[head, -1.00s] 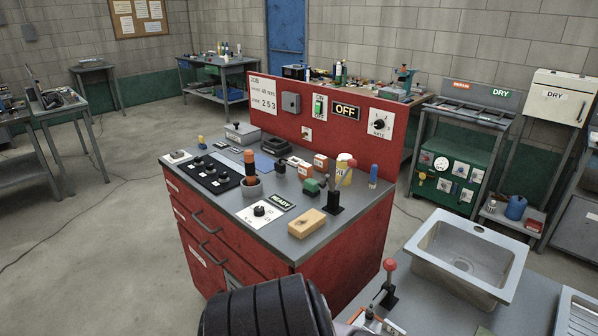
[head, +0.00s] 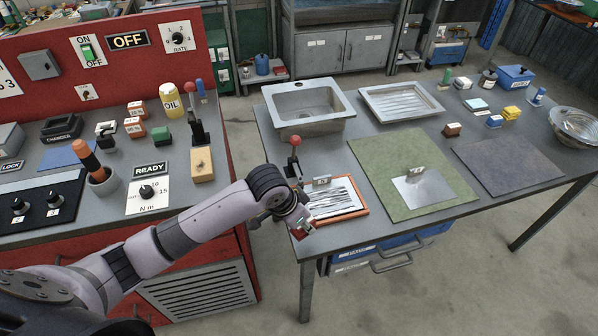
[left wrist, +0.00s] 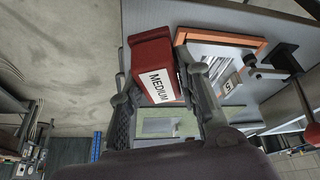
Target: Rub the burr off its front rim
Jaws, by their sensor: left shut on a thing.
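My left gripper (head: 302,224) is at the front left corner of the right-hand bench, by the orange-framed tray. In the left wrist view its fingers (left wrist: 160,82) are shut on a dark red block (left wrist: 152,52) with a white label reading MEDIUM. The block is held clear, out beyond the bench edge in that view. A bent grey metal sheet (head: 424,192) with a small tag lies on the green mat (head: 381,178). A steel sink (head: 285,124) stands behind. No burr can be made out. My right gripper is not in view.
The orange-framed tray (head: 364,212) holds thin strips. A red-knobbed lever (head: 295,142) stands behind it. The dark mat is bare.

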